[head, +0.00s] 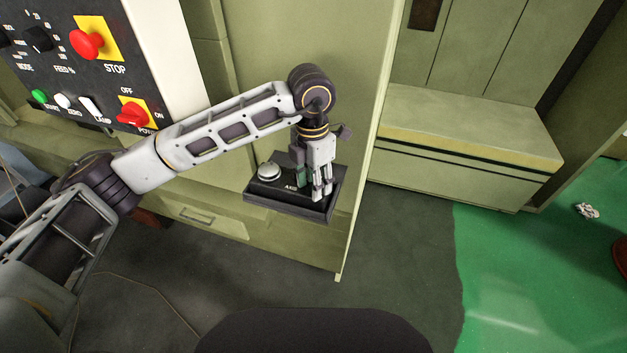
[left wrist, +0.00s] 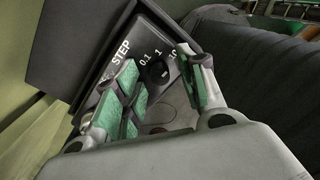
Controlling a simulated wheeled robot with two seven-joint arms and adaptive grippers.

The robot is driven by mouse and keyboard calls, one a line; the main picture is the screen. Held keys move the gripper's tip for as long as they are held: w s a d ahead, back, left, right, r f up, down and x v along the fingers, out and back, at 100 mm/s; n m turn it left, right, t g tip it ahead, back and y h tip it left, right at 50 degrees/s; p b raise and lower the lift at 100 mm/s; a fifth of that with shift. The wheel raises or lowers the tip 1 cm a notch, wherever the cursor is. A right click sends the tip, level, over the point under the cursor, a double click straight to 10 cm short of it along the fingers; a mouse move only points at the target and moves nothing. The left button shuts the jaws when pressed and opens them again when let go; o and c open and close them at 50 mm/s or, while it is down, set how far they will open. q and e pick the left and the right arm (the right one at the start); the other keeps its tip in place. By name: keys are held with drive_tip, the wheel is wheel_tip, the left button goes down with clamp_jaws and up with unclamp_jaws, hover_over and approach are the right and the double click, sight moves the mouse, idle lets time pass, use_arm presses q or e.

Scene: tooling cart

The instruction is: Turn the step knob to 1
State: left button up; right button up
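The step knob (left wrist: 158,72) is a small dark round knob on a black panel. It shows in the left wrist view beside the white word STEP and the marks 0.1, 1 and 10. Where its pointer stands I cannot tell. My left gripper (head: 321,190) points down over the right part of the black control box (head: 262,190). In the left wrist view its green-padded fingers (left wrist: 160,85) are apart, with the knob showing in the gap between them. Whether they touch the knob is unclear. In the head view the gripper hides the knob. My right gripper is not in view.
A silver round dial (head: 268,171) sits on the box left of the gripper. The box rests in a dark tray (head: 300,211) against the green cabinet. A machine panel (head: 70,65) with red knobs is at upper left. Grey and green floor lies to the right.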

use_arm(q)
clamp_jaws()
